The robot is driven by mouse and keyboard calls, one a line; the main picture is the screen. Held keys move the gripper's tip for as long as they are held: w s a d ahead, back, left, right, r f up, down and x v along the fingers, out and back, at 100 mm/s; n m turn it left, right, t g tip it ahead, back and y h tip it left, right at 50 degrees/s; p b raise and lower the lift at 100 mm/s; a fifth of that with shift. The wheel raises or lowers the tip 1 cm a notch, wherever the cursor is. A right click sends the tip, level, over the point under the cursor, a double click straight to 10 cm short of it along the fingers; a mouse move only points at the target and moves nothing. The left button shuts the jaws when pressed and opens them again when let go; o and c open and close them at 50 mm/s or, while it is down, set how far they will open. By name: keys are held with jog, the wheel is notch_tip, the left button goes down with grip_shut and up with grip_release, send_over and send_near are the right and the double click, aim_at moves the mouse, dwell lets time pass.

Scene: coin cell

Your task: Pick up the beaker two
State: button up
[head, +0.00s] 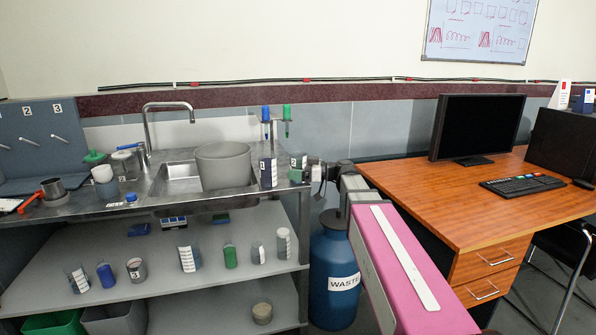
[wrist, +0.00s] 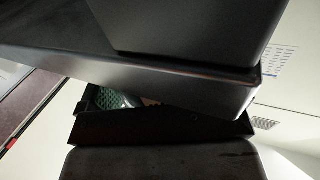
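My gripper (head: 312,172) is at the right end of the steel counter, beside a small dark container with a green part and what looks like a 2 on it (head: 298,162). I cannot tell whether this is beaker two, nor whether the gripper touches it. A similar dark container marked 1 (head: 268,172) stands just left of it. In the wrist view, dark gripper parts fill most of the picture. A green textured patch (wrist: 108,98) and a pale curved edge show in a narrow gap between them. Whether anything is held is hidden.
A large grey pot (head: 222,165) sits at the sink (head: 178,178), with a tap behind. Several bottles and beakers, one marked 3 (head: 137,271), stand on the shelf (head: 205,268) below. A blue waste drum (head: 333,252) is right of the counter, then a wooden desk (head: 440,205).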

jog(key=c, duration=1)
jog(key=shift+r, duration=0.15)
